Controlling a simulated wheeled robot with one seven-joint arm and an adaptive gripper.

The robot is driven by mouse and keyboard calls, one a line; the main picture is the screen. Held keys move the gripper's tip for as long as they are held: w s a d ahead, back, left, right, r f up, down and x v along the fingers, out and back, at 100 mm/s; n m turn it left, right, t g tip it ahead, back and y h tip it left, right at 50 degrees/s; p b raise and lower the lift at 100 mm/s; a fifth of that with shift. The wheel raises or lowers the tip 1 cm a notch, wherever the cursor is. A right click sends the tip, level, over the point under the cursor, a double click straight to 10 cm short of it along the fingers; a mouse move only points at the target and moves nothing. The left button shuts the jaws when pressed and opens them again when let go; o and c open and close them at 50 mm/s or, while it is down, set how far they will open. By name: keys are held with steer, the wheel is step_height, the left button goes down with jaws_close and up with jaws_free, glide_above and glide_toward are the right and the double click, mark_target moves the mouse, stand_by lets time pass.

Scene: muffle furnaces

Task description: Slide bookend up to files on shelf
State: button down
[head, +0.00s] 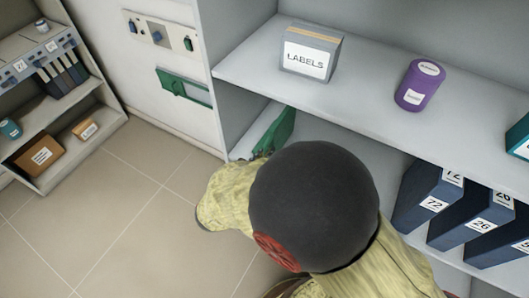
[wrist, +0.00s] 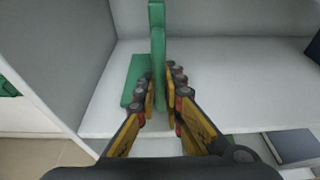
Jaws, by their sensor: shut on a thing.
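The green bookend (head: 277,130) stands upright at the left end of the lower shelf, partly hidden by my arm in the head view. In the wrist view my gripper (wrist: 161,100) is shut on the upright plate of the bookend (wrist: 157,50), with its flat foot (wrist: 135,82) lying to the left on the shelf (wrist: 240,75). The dark blue files (head: 430,195), with labels such as 72 and 26, stand at the right of the same shelf. A wide gap separates them from the bookend. A dark corner of a file (wrist: 314,45) shows at the wrist view's right edge.
The upper shelf holds a LABELS box (head: 309,52) and a purple canister (head: 420,85). The shelf unit's side wall (wrist: 85,55) is close left of the bookend. The lower shelf between bookend and files looks clear. Another shelf unit (head: 50,180) stands at far left.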

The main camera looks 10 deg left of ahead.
steer(key=shift+s+d+p, duration=0.3)
steer(key=shift+s+d, duration=0.45)
steer(key=shift+d, duration=1.05)
steer(key=shift+s+d+p, duration=0.35)
steer(key=shift+s+d, duration=0.4)
steer(key=shift+d, duration=1.1)
steer(key=shift+s+d+p, duration=0.3)
steer(key=shift+s+d, duration=0.45)
steer(key=shift+d, duration=1.05)
steer(key=shift+s+d, duration=0.3)
steer(key=shift+d, duration=0.35)
steer(key=shift+s+d, duration=0.25)
steer(key=shift+d, duration=0.35)
steer(key=shift+s+d+p, duration=0.15)
steer(key=shift+s+d, duration=0.45)
steer(key=shift+d, duration=0.8)
steer(key=shift+s+d+p, duration=0.2)
steer(key=shift+s+d, duration=0.35)
steer(key=shift+d, duration=0.9)
steer(key=shift+s+d+p, duration=0.15)
steer(key=shift+s+d, duration=0.45)
steer(key=shift+d, duration=0.8)
steer(key=shift+d, duration=0.1)
